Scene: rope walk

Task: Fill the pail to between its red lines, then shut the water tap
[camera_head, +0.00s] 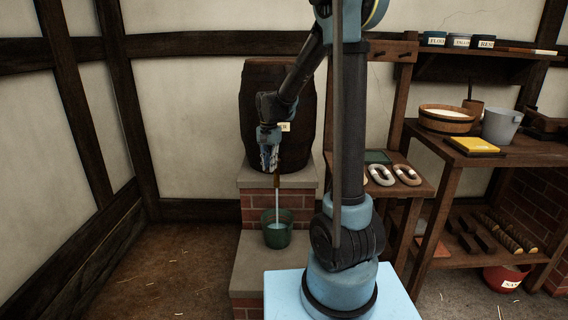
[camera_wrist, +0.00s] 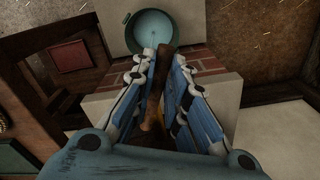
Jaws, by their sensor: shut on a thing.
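The dark wooden barrel (camera_head: 257,105) stands on the brick and stone step, with its tap (camera_head: 277,181) at its lower front. A pale stream of water (camera_head: 278,203) runs from the tap. It falls into the green pail (camera_head: 268,238), which stands upright on the lower stone ledge. In the wrist view, pale water shows inside the pail (camera_wrist: 127,33); I cannot make out the red lines. My gripper (camera_head: 269,164) is at the tap; in the wrist view its blue fingers (camera_wrist: 168,55) are on both sides of the brown wooden tap, shut on it. The fingers partly hide the tap.
To the right are a small shelf with two rope rings (camera_head: 381,175) and a workbench (camera_head: 470,157) with a wooden tub (camera_head: 446,125), a grey bucket (camera_head: 501,126) and a yellow block (camera_head: 474,145). A red bucket (camera_head: 503,282) is under the bench. The floor at left is clear apart from straw.

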